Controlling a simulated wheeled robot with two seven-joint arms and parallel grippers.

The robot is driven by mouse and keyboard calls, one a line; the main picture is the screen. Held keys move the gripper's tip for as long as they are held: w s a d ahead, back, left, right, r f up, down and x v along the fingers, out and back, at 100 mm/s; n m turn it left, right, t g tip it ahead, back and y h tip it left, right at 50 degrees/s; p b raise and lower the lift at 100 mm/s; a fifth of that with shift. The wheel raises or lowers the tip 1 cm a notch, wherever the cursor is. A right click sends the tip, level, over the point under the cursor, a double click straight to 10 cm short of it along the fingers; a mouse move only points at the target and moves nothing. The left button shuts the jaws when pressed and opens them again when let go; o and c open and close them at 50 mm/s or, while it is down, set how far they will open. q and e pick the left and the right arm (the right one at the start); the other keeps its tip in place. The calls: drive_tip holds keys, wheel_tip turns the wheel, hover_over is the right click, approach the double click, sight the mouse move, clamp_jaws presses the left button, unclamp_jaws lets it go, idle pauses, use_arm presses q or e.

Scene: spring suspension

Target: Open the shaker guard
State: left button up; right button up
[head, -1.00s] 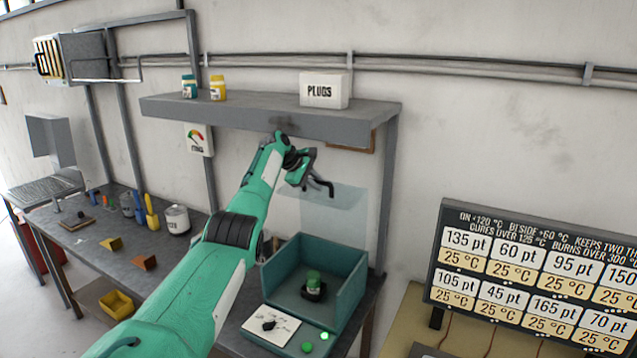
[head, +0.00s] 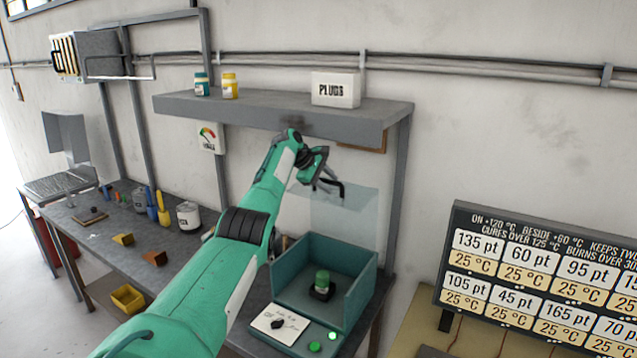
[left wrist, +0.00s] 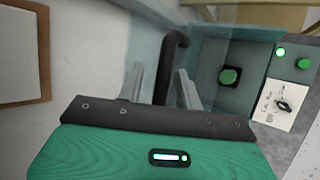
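The shaker is an open-topped teal box (head: 366,281) on the bench, with a green-capped round piece (head: 322,281) on a dark base inside. Its clear guard (head: 345,212) stands raised above the back of the box. My left gripper (head: 328,186) is up at the guard's top edge. In the left wrist view, the two grey fingers of my left gripper (left wrist: 160,78) stand apart on either side of a black bent handle (left wrist: 175,48), with gaps visible. The box interior with the green piece (left wrist: 229,76) shows beyond. My right gripper is out of view.
A control panel (head: 270,323) with a dark knob and green buttons is at the box's front. A grey shelf (head: 270,117) with jars and a PLUGS box (head: 335,89) hangs above my gripper. Pots and tools stand on the bench at left. A label board (head: 540,290) is at right.

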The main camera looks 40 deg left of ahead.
use_arm(q)
drive_tip(key=shift+s+a+r+b, duration=0.25)
drive_tip(key=shift+s+r+b, duration=0.1)
drive_tip(key=shift+b, duration=0.05)
drive_tip(key=s+a+r+b, duration=0.1)
drive_tip(key=s+a+b, duration=0.3)
drive_tip(key=s+b, duration=0.3)
drive_tip(key=s, duration=0.5)
drive_tip(key=shift+s+a+r, duration=0.2)
